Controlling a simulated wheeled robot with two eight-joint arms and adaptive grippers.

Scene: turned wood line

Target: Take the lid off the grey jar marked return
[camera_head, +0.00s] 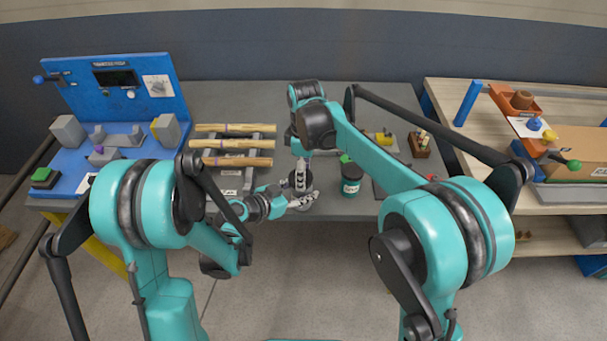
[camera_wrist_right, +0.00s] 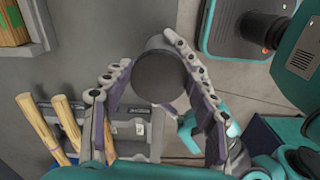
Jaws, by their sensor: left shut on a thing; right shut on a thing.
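The grey jar (camera_head: 299,209) stands on the grey bench, mostly hidden behind my grippers in the head view; its marking cannot be read. My left gripper (camera_head: 305,199) comes in low from the left and is shut on the jar's body. My right gripper (camera_head: 301,181) reaches down from above, shut on the jar's lid. In the right wrist view, the dark round lid (camera_wrist_right: 160,77) lies between the fingers of my right gripper (camera_wrist_right: 150,65). Whether the lid is apart from the jar cannot be told.
A dark jar with a green label (camera_head: 351,181) stands close on the right. A rack with wooden spindles (camera_head: 232,146) lies to the left, beside a blue station (camera_head: 125,98). A small brown box of tools (camera_head: 419,147) stands farther right. A wooden side table (camera_head: 460,100) is beyond.

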